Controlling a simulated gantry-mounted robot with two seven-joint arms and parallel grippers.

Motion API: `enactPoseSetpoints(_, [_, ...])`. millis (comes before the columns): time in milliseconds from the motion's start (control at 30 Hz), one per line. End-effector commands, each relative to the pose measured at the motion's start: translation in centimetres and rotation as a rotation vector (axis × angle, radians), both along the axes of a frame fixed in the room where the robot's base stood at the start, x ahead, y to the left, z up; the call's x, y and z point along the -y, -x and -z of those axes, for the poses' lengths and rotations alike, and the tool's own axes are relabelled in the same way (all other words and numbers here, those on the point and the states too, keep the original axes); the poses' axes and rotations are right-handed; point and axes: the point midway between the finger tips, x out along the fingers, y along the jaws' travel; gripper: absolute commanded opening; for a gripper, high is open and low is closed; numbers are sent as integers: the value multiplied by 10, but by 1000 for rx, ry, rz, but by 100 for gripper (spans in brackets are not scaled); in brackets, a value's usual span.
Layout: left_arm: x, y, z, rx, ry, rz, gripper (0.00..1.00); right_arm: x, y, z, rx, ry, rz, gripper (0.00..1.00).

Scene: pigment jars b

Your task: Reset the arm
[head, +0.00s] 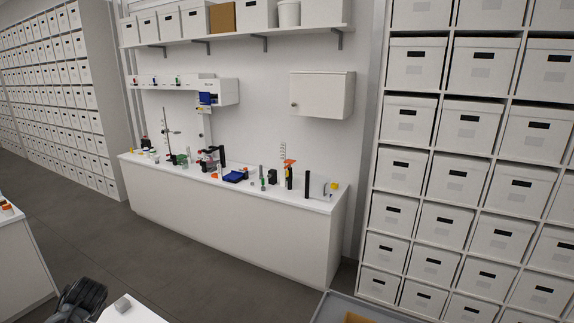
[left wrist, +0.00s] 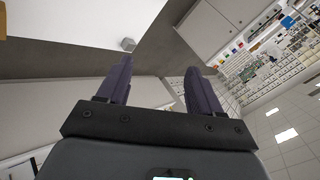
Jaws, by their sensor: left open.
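My left gripper shows in the left wrist view (left wrist: 157,67), with its two dark fingers spread apart and nothing between them. In the head view, a dark part of my left arm or gripper is at the bottom left edge, beside the corner of a white surface; its fingertips cannot be made out there. My right gripper is in neither view.
A small grey block (head: 123,304) lies on the near white surface (head: 140,317); it also shows in the left wrist view (left wrist: 128,44). A long white bench (head: 230,225) with lab items stands along the wall. Box shelves (head: 410,140) are at right. Dark floor (head: 170,250) between is clear.

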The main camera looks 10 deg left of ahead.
Motion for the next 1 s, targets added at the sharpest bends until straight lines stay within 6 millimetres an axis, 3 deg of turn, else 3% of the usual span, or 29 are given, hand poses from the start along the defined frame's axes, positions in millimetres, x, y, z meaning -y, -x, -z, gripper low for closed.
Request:
enactPoseSetpoints(33, [0,12,4,-22,24,-64,65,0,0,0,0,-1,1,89])
enactPoseSetpoints(167, [58,17,49,-48,46,54,65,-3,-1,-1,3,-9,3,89])
enactPoseSetpoints(367, [148,50,110,-83,120,196,65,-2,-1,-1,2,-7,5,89])
enactPoseSetpoints(467, [204,83,141,-99,184,272,65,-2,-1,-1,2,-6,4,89])
enactPoseSetpoints(600, [284,147,170,-109,307,362,65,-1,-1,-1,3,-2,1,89])
enactPoseSetpoints(700, [333,198,175,-105,405,400,65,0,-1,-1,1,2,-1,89])
enactPoseSetpoints(800, [369,243,168,-94,494,414,65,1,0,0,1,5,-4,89])
enactPoseSetpoints(1000, [405,303,143,-66,615,402,65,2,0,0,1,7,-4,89])
